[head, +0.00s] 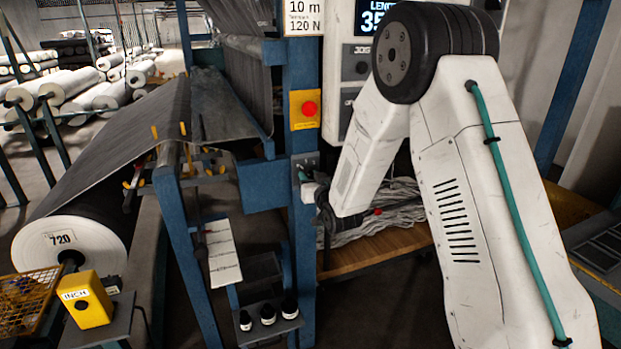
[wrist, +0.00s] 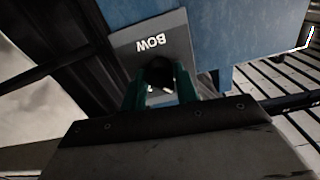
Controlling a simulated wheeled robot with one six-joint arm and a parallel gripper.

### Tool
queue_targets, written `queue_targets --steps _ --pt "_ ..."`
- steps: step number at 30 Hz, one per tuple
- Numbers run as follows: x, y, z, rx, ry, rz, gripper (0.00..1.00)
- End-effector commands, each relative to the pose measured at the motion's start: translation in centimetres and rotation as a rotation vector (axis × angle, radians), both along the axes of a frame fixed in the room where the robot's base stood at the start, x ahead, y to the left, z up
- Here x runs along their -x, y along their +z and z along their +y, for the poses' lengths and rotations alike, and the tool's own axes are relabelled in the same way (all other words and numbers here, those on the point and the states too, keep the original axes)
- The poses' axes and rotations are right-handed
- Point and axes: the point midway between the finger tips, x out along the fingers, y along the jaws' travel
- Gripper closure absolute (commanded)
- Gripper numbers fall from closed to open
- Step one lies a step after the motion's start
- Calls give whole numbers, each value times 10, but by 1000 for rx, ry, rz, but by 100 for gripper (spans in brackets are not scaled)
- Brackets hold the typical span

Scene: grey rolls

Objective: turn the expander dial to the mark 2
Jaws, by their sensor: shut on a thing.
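The expander dial (wrist: 159,72) is a dark round knob on a grey plate (wrist: 128,50) marked BOW, which appears upside down in the wrist view. My gripper (wrist: 160,88) has its teal fingers on both sides of the knob and is shut on it. Pale marks show near the knob's lower edge, but I cannot read a number or tell where the dial points. In the head view, the small grey plate (head: 304,162) is on the blue post, and my wrist reaches it from the right. My arm hides most of the gripper there.
A yellow box with a red button (head: 309,108) is on the post above the plate. A yellow INCH box (head: 86,299) and a large roll marked 720 (head: 98,247) stand at left. A wooden table (head: 380,249) is behind my arm.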

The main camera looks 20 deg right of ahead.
Motion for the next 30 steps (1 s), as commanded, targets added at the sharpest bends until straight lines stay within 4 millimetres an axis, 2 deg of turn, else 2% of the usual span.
queue_targets --steps 8,30 --pt "0 0 0 -206 0 17 93" --pt "0 1 1 -908 -2 74 93"
